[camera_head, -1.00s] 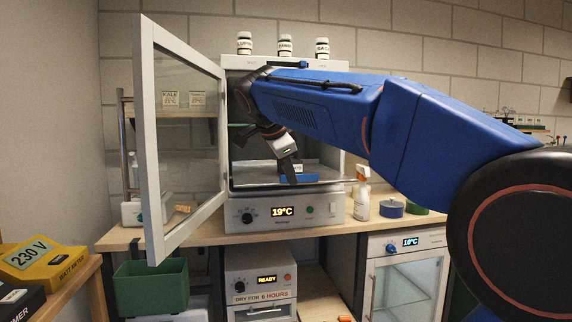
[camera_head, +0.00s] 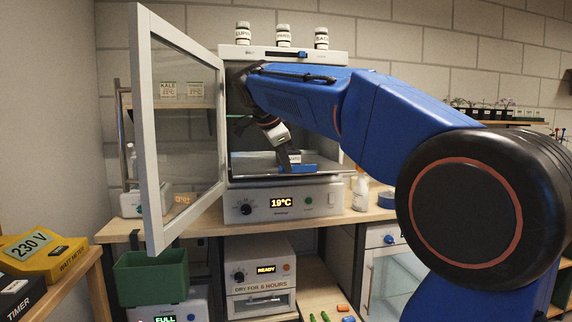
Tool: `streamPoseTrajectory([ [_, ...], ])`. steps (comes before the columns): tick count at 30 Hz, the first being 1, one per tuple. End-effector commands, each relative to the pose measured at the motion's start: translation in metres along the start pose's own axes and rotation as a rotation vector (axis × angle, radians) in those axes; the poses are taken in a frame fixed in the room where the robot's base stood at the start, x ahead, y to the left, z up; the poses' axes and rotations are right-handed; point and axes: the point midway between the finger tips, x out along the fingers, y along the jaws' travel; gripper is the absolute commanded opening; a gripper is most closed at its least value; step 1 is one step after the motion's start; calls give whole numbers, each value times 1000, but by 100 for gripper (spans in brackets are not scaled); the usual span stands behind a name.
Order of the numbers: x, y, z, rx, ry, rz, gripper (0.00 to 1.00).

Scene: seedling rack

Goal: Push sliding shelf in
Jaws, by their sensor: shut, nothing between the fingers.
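The white cabinet (camera_head: 237,214) stands on the wooden bench with its glass door (camera_head: 155,180) swung open to the left. My gripper (camera_head: 293,166) is shut and empty, pointing down at the front of the shelf, by the blue item. I cannot tell whether its fingertips touch the shelf edge. My arm covers the upper right of the opening.
The open door is an obstacle left of my arm. A spray bottle (camera_head: 360,190) and blue tape (camera_head: 386,200) stand on the bench at right. Several jars (camera_head: 284,37) sit on the cabinet.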

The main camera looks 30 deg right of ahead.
Motion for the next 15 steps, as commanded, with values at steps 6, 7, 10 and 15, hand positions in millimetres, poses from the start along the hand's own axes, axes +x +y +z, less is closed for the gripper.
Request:
streamPoseTrajectory([
  [6,19,-32,0,0,1,3,0],
  [7,22,-39,0,0,1,3,0],
  [10,35,-61,1,1,1,4,0],
  [15,54,-97,1,0,0,2,0],
])
